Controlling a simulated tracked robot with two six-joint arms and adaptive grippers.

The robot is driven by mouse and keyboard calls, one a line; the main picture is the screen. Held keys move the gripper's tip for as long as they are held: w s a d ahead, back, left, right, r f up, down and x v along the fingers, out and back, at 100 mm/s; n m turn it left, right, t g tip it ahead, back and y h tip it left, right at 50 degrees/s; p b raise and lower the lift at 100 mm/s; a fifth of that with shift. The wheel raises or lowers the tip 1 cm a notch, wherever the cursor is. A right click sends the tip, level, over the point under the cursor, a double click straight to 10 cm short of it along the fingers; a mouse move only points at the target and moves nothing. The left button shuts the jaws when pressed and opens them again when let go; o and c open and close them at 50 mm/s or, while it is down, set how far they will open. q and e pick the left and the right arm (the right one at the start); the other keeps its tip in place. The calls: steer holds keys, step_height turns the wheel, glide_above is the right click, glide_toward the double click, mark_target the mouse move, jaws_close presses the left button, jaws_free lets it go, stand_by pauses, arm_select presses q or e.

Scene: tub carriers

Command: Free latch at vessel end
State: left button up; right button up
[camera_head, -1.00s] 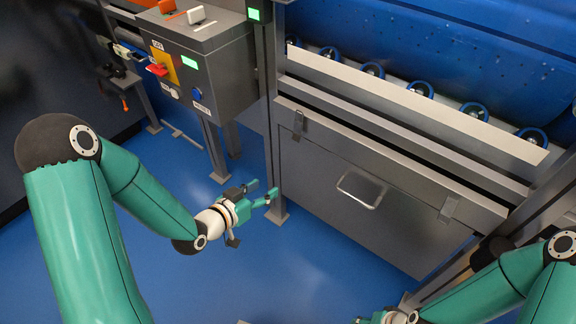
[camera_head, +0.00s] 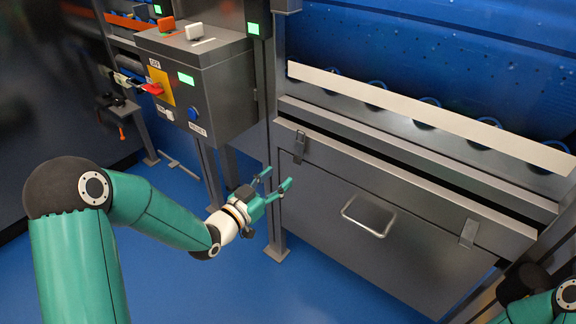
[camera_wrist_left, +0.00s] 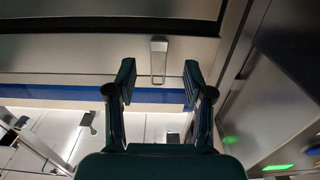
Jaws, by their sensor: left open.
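The grey front panel (camera_head: 335,190) carries a left latch (camera_head: 300,147) and a right latch (camera_head: 468,232), both lying against its upper edge. My left gripper (camera_head: 277,180) is open and empty, just left of and below the left latch in the head view. In the left wrist view a latch with a wire-like loop (camera_wrist_left: 159,48) lies beyond and between the spread fingers of my left gripper (camera_wrist_left: 158,80). I see no contact. My right gripper is out of view; only part of my right arm shows at the lower right.
A bail handle (camera_head: 368,215) sticks out from the panel's middle. A grey post (camera_head: 272,200) stands by the panel's left end. A control box (camera_head: 212,85) with a green display stands further left. A blue drum (camera_head: 430,50) lies behind a pale rail. Blue floor is clear below.

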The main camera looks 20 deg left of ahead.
mark_target(296, 162)
arm_select(q)
steer(key=x, duration=0.7)
steer(key=shift+w+b, duration=0.1)
steer(key=shift+b, duration=0.2)
